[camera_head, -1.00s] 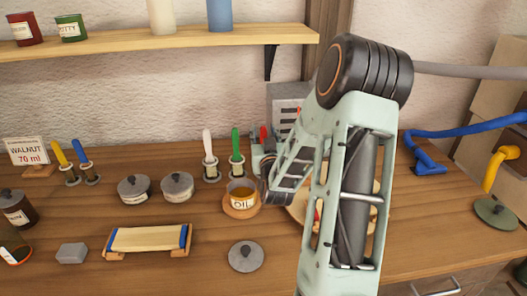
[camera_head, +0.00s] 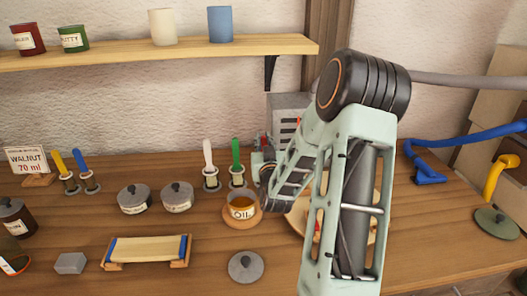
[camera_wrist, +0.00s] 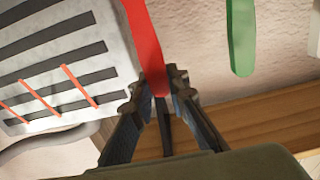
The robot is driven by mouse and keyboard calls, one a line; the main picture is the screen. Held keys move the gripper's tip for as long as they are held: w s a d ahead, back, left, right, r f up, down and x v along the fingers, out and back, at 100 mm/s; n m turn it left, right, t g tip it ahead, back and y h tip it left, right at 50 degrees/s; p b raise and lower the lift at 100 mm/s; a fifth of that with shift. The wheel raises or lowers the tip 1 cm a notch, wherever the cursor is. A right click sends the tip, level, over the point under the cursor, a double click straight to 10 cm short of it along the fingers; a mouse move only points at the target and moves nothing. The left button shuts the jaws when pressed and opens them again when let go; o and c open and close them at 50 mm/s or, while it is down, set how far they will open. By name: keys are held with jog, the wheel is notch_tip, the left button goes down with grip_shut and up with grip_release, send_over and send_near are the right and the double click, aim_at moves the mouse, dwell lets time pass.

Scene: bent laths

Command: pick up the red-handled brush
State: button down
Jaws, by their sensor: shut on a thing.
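The red handle of the brush (camera_wrist: 147,42) rises between the two fingertips of my gripper (camera_wrist: 154,94) in the wrist view. The fingers are shut on it near its lower visible end. The brush's lower part is hidden by the fingers and cannot be made out. In the head view, my wrist is beside the oil cup, and my arm hides most of the gripper and brush.
A green-handled brush (camera_head: 236,155) and a white-handled one (camera_head: 208,156) stand left of my gripper. The oil cup (camera_head: 241,209) sits close by. A grey slatted box (camera_head: 287,103) is behind. A lid (camera_head: 245,267) lies in front; a plate (camera_head: 297,222) is partly hidden.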

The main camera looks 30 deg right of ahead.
jog(key=shift+r, duration=5)
jog(key=shift+s, duration=0.1)
